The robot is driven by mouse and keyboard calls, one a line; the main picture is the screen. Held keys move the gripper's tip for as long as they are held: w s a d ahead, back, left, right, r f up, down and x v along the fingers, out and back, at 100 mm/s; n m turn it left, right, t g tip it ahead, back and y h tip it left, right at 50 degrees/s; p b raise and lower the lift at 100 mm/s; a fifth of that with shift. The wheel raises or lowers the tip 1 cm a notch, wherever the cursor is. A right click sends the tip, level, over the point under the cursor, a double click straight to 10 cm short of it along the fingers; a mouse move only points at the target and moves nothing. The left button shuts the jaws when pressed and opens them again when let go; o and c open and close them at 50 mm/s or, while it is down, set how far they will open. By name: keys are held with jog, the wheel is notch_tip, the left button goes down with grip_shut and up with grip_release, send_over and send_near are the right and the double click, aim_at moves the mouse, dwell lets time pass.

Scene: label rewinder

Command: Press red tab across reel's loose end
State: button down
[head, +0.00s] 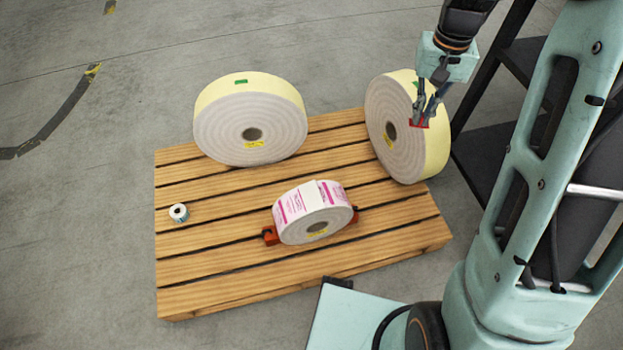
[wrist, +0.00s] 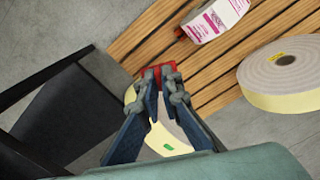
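The red tab (head: 417,124) is at the tips of my gripper (head: 420,115). In the wrist view the red tab (wrist: 152,70) shows just beyond the fingertips (wrist: 161,80), which come close together on it. My gripper is above the cream-sided reel at the right of the pallet, apart from the printed reel. The reel of white and pink printed labels (head: 314,212) rests tilted in an orange-red cradle (head: 270,236) on the front right of the pallet. A loose-end edge (head: 322,186) shows across its top. The printed reel (wrist: 216,18) is partly cut off in the wrist view.
Two large cream reels stand on the slatted pallet (head: 200,270), one at back left (head: 240,95) and one at right (head: 437,150). A small white roll (head: 178,212) sits at the left. A black rack (head: 490,130) stands behind the right reel.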

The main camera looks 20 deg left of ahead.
jog(key=a+f+n+b, duration=0.2)
jog(key=a+f+b, duration=0.1)
jog(key=a+f, duration=0.5)
jog(key=a+f+n+b, duration=0.1)
jog(key=a+f+b, duration=0.3)
jog(key=f, duration=0.6)
jog(key=n+b, duration=0.3)
send_over(313, 197)
notch_tip(313, 197, down, 14)
jog(key=shift+w+a+f+b, duration=0.1)
jog(key=shift+a+f+b, duration=0.05)
jog(key=shift+f+b, duration=3)
jog(key=shift+f+p, duration=0.3)
jog(key=shift+f, duration=0.7)
jog(key=c, duration=2.1)
grip_release()
